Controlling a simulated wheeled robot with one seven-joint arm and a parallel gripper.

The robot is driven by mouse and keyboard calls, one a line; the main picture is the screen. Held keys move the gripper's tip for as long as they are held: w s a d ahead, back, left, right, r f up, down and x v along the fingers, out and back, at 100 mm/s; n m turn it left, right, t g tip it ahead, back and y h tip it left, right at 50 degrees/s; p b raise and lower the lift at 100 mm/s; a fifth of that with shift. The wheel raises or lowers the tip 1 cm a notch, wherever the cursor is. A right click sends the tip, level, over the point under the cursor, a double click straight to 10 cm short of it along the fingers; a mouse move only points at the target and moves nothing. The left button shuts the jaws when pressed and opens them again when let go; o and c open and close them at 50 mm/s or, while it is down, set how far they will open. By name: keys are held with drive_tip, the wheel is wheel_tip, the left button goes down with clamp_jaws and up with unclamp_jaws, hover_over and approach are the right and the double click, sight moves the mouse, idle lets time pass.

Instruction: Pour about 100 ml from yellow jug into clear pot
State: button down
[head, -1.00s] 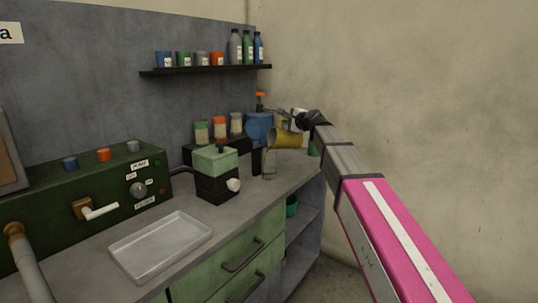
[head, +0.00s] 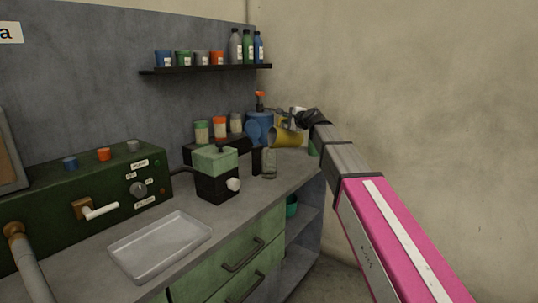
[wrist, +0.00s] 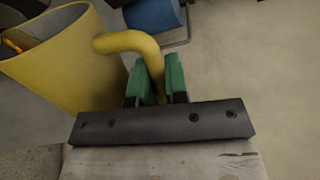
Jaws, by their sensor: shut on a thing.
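The yellow jug (head: 287,137) is held up in the air, tilted with its mouth towards the left. My gripper (wrist: 155,80) is shut on the jug's curved handle, between green finger pads in the wrist view. The jug's body (wrist: 85,62) fills the upper left of that view, and something orange-brown shows inside its mouth. The clear pot (head: 269,164) stands upright on the counter, below and slightly left of the jug's mouth. No stream between jug and pot can be made out. The level in the pot is too small to tell.
A green and black machine (head: 216,173) stands left of the pot. A blue drum (head: 259,127) is behind the jug, and several lidded jars (head: 220,127) stand at the back. A metal tray (head: 160,246) lies on the front counter. The wall is close on the right.

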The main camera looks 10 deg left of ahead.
drive_tip(key=shift+s+a+r+n, duration=0.5)
drive_tip(key=shift+a+r+n, duration=0.1)
drive_tip(key=shift+n, duration=0.1)
idle(1.1)
drive_tip(key=w+d+f+m, duration=0.2)
drive_tip(key=shift+w+d+m+y, duration=0.1)
drive_tip(key=shift+d+m+y, duration=0.05)
drive_tip(key=shift+m+y, duration=0.2)
drive_tip(key=shift+p, duration=0.3)
idle(0.4)
drive_tip(key=shift+w+d+m, duration=0.2)
drive_tip(key=shift+d+m, duration=0.1)
drive_tip(key=shift+m, duration=0.25)
drive_tip(key=shift+w+d+f+m+g, duration=0.15)
drive_tip(key=shift+f+m, duration=0.2)
drive_tip(key=shift+f, duration=0.1)
drive_tip(key=shift+w+d+f+m+g, duration=0.1)
drive_tip(key=shift+d+f+m+g, duration=0.05)
drive_tip(key=shift+f+m, duration=0.25)
drive_tip(key=shift+y, duration=0.25)
